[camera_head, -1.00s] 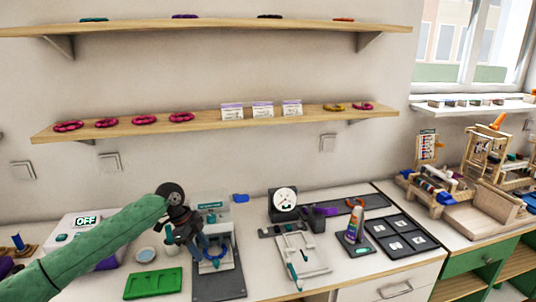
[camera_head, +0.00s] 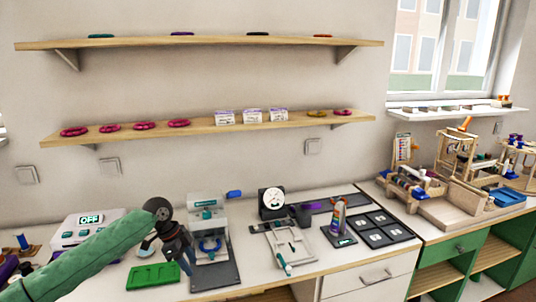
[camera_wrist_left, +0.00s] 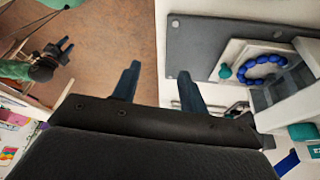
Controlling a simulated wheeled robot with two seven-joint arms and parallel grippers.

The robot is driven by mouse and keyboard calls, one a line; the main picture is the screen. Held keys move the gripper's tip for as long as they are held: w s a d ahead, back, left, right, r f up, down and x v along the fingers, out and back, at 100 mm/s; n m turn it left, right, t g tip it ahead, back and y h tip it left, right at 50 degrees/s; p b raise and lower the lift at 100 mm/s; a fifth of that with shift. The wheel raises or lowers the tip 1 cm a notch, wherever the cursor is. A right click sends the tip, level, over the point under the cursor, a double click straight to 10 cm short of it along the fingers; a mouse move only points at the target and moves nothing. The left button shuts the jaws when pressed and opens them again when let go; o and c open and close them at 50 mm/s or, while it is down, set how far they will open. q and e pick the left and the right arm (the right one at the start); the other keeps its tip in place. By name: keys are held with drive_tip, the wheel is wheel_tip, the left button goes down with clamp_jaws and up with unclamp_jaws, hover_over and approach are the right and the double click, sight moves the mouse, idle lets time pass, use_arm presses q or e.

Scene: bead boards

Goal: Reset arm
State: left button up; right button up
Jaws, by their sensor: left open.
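My left gripper (camera_head: 187,262) comes in from the left on a green arm, with its fingers pointing down beside the grey device. In the left wrist view its two dark blue fingers (camera_wrist_left: 156,90) stand apart with nothing between them. The grey-white device (camera_head: 208,215) holds a blue bead ring (camera_head: 210,246); the ring also shows in the left wrist view (camera_wrist_left: 262,70), to the right of my fingers. Another gripper of mine (camera_wrist_left: 66,46), on a green arm, shows small at the upper left of the left wrist view, over the brown floor.
A green tray (camera_head: 153,275) lies on the counter by my left arm. A white box reading OFF (camera_head: 90,228) stands behind the arm. A dial device (camera_head: 272,202), a clamp board (camera_head: 290,248) and a dark tray (camera_head: 380,232) are to the right. Shelves with bead rings are above.

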use_arm(q)
drive_tip(key=w+r+n+t+y, duration=0.3)
drive_tip(key=w+r+n+t, duration=0.4)
drive_tip(key=r+t, duration=0.15)
drive_tip(key=s+d+f+n+g+y, duration=0.1)
drive_tip(key=s+d+f+n, duration=0.2)
drive_tip(key=s+f, duration=0.9)
drive_tip(key=s+d+f+n, duration=0.2)
drive_tip(key=s+f+n, duration=0.1)
drive_tip(key=s+f, duration=0.95)
drive_tip(key=s+d+f+n+g, duration=0.1)
drive_tip(key=s+d+f+g, duration=0.1)
drive_tip(key=s+f, duration=0.8)
drive_tip(key=s+d+f+n+g, duration=0.1)
drive_tip(key=s+f+g, duration=0.2)
drive_tip(key=s+f, duration=0.7)
drive_tip(key=shift+s+d+f+g+h, duration=0.15)
drive_tip(key=shift+s+d+g+h, duration=0.2)
drive_tip(key=shift+s, duration=3.55)
use_arm(e)
drive_tip(key=shift+r, duration=0.1)
